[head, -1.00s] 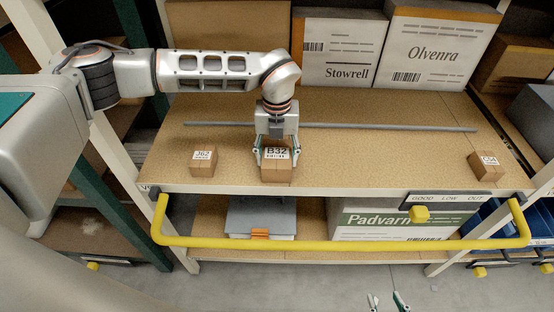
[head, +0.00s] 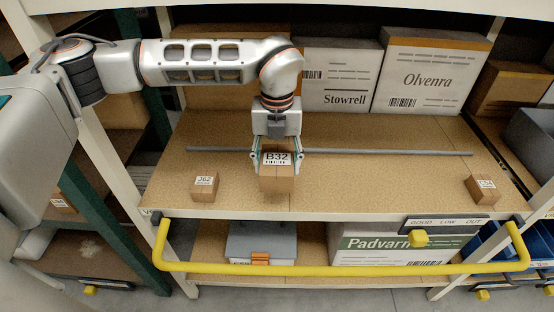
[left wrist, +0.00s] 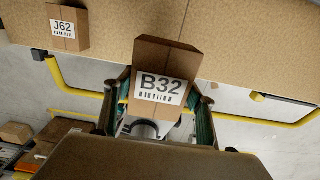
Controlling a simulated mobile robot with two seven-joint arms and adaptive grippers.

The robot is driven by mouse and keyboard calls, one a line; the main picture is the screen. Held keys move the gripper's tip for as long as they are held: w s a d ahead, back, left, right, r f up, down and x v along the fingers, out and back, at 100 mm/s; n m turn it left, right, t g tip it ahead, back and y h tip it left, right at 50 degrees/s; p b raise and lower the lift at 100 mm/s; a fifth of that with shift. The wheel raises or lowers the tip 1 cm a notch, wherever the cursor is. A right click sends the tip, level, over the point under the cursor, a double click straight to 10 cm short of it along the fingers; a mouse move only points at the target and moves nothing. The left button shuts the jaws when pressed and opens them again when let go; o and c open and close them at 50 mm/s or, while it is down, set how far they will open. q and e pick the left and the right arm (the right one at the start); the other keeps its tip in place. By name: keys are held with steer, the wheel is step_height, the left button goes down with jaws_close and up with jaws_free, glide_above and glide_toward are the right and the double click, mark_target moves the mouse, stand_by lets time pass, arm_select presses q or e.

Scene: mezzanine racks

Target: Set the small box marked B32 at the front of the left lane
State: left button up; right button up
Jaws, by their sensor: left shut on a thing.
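The small box marked B32 (head: 277,183) is a brown carton with a white label. My left gripper (head: 278,156) is shut on it, a finger on either side. It appears held a little above the wooden shelf board (head: 340,180), left of the board's middle, in front of the grey rod. In the left wrist view the B32 box (left wrist: 165,55) sits upright between the fingers of my left gripper (left wrist: 160,105), label facing the camera. Lane edges are not clearly marked. My right gripper is not in view.
Box J62 (head: 204,188) stands to the left near the front edge; box C34 (head: 482,190) is at the far right. A grey rod (head: 380,152) crosses the board behind. Large Stowrell (head: 338,80) and Olvenra (head: 430,75) cartons stand at the back. A yellow bar (head: 340,270) runs in front.

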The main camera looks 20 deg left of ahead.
mark_target(276, 189)
arm_select(q)
steer(key=s, duration=0.2)
steer(key=s+d, duration=0.1)
steer(key=s, duration=0.2)
steer(key=s+d+r+p, duration=0.1)
steer(key=s, duration=0.2)
steer(key=shift+s+d, duration=0.15)
steer(key=shift+d, duration=0.05)
steer(key=s+d+r+b, duration=0.1)
steer(key=s+d, duration=0.1)
steer(key=s, duration=0.5)
steer(key=s+d+b, duration=0.1)
steer(key=s+d, duration=0.1)
steer(key=s, duration=0.5)
steer(key=shift+r, duration=0.35)
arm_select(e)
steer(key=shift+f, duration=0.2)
arm_select(q)
steer(key=shift+w, duration=0.1)
